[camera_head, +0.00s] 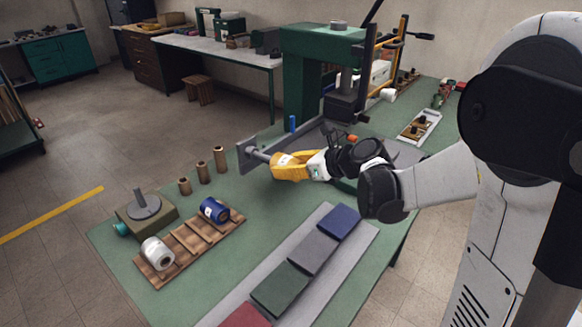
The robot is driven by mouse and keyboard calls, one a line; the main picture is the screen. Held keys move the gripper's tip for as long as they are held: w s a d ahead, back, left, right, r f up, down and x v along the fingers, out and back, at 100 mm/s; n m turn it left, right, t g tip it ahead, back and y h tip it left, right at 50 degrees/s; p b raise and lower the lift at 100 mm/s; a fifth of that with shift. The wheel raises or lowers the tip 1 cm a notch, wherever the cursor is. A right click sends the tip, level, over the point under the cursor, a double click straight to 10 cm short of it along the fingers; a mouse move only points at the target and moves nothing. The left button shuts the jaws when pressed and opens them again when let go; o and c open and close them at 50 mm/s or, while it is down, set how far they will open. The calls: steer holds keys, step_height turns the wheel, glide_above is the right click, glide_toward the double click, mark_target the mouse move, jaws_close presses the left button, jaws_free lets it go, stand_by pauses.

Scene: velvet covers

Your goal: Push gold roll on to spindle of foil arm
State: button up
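The gold roll (287,167), yellow with a pale label, is beside the foil arm's grey plate (246,158). The grey spindle (257,154) stands out from the plate toward the roll's left end and meets it in the picture. How far the spindle is inside the roll is hidden. My gripper (316,164) is at the roll's right end, touching or nearly touching it. Its fingers are small and partly hidden, so whether they grip the roll is unclear.
A wooden rack (190,247) holds a white roll (157,253) and a blue roll (214,210). A round-topped stand (145,210) and cardboard tubes (203,172) are at left. Coloured pads (280,288) lie in front. A green press (318,75) stands behind the spindle.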

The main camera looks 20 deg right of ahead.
mark_target(268, 157)
steer(key=shift+w+a+f+b, duration=0.1)
steer(key=shift+w+a+b, duration=0.05)
steer(key=shift+w+a, duration=0.8)
steer(key=shift+w+a+f+b, duration=0.2)
steer(key=shift+w+a, duration=0.3)
steer(key=shift+w, duration=0.7)
steer(key=shift+w+a+f+b, duration=0.1)
steer(key=shift+w+a+b, duration=0.05)
steer(key=shift+w+a, duration=0.8)
steer(key=shift+w+d, duration=0.15)
steer(key=shift+d, duration=0.05)
steer(key=o, duration=1.3)
steer(key=shift+r, duration=0.1)
